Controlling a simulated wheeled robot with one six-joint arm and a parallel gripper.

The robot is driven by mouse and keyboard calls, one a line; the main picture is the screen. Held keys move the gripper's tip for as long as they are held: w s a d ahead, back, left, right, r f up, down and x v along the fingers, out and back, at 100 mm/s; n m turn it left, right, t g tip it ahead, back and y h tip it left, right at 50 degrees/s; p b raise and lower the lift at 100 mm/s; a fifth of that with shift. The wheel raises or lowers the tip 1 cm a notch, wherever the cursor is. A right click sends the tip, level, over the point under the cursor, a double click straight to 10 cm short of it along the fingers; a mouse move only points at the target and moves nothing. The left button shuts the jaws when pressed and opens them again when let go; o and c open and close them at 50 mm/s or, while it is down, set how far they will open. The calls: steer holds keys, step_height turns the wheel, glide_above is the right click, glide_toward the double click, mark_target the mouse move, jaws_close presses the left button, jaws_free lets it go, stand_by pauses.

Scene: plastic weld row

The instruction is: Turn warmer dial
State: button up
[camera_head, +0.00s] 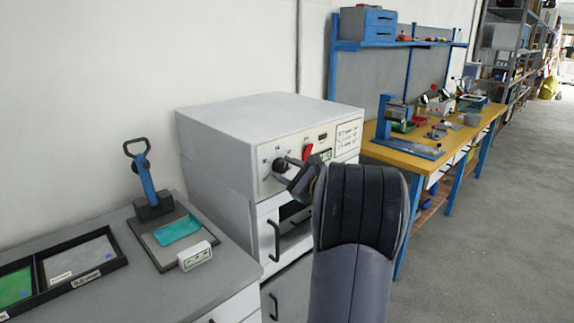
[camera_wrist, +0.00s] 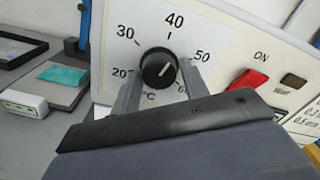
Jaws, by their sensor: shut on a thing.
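The warmer (camera_head: 262,130) is a white box on a cabinet in the head view, with a black dial (camera_head: 280,165) at the left of its front panel. In the wrist view the dial (camera_wrist: 159,68) is a round black knob with a pale pointer line, tilted up and right, toward between 40 and 50. The printed scale runs from 20 to 60. My gripper (camera_wrist: 160,78) has one finger on each side of the dial and is shut on it. The fingertips partly cover the lower scale marks.
A red switch (camera_wrist: 247,80) marked ON sits right of the dial. A door handle (camera_head: 274,240) is below the panel. A grey counter at left holds a lever press (camera_head: 152,195) and a black tray (camera_head: 122,262). A yellow-topped workbench (camera_head: 405,149) stands at right.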

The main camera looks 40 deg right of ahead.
steer(key=m+p, duration=0.4)
steer(key=m, duration=0.1)
steer(key=shift+r+m, duration=0.1)
steer(key=shift+m, duration=0.2)
steer(key=shift+a+m+p, duration=0.1)
steer(key=shift+m+p, duration=1.05)
steer(key=shift+m, duration=0.45)
steer(key=shift+f, duration=0.2)
steer(key=o, duration=1)
steer(key=shift+s, duration=0.15)
steer(key=s, duration=1)
steer(key=shift+s+d+b, duration=0.3)
steer(key=shift+d+b, duration=0.1)
steer(key=shift+b, duration=0.05)
steer(key=shift+w, duration=0.1)
